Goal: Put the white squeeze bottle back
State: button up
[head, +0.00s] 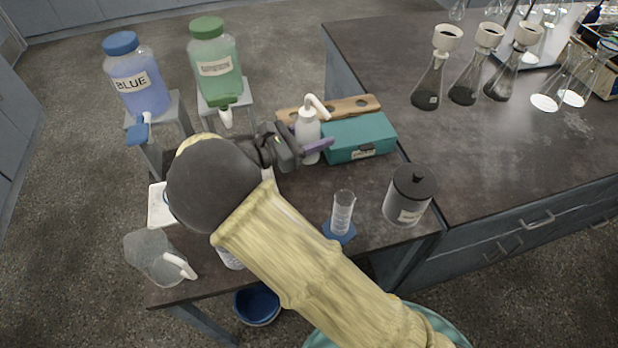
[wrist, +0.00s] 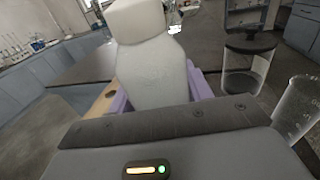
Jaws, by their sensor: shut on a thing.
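The white squeeze bottle (head: 309,126) stands upright near the back of the small dark table, with its bent white spout on top. My gripper (head: 312,146) is shut on it from the left, with purple fingers around its body. In the wrist view the bottle (wrist: 152,72) fills the middle, between the purple fingers (wrist: 200,84). The wooden rack with holes (head: 355,106) lies just behind the bottle, and the teal box (head: 360,138) is close to its right. The bottle's base is partly hidden, so I cannot tell whether it touches the table.
A graduated cylinder (head: 342,212) on a blue base and a grey lidded canister (head: 408,195) stand at the front right. A clear pitcher (head: 155,258) is at the front left. Blue (head: 138,82) and green-capped (head: 215,65) jugs stand behind. Flasks with funnels (head: 430,85) are on the right bench.

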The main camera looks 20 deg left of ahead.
notch_tip(320, 180, down, 6)
jog(key=shift+a, duration=0.1)
jog(key=shift+s, duration=0.15)
jog(key=shift+f, duration=0.1)
jog(key=shift+f, duration=1.85)
jog(key=shift+f, duration=0.1)
